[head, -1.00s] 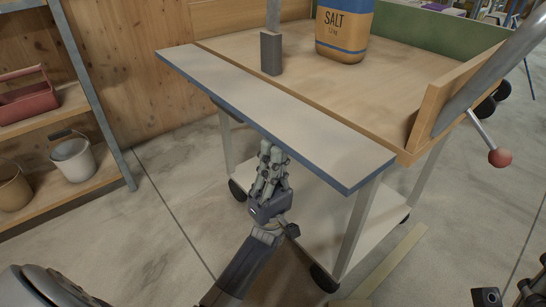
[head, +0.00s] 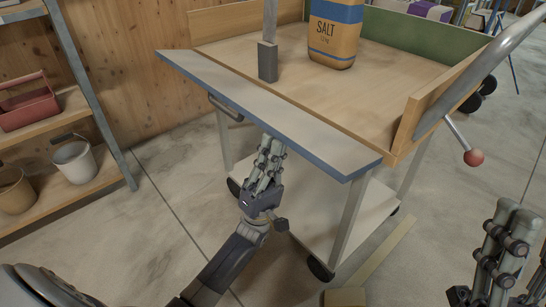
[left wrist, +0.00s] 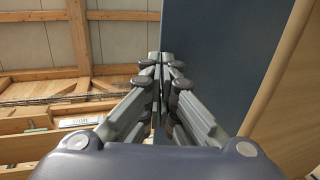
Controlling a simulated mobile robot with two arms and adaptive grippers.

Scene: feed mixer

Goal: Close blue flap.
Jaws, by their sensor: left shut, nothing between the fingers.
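The blue flap (head: 285,115) is the long panel along the cart's near side, with a pale top face and a blue edge. It sticks out towards me, raised partway and tilted, and a dark handle (head: 225,108) shows at its outer edge. My left gripper (head: 270,142) is shut and empty, its fingertips at the flap's outer edge from below. In the left wrist view the closed fingers (left wrist: 161,58) point up beside the flap's blue face (left wrist: 210,60); contact cannot be told for certain. My right gripper (head: 508,220) is at the lower right, away from the flap.
The wooden cart bed (head: 350,90) holds a salt container (head: 335,35) and a grey post (head: 268,60). A lever with a red knob (head: 474,157) stands out at the right. A shelf at the left holds a red toolbox (head: 30,103) and buckets (head: 73,160). Floor around is mostly clear.

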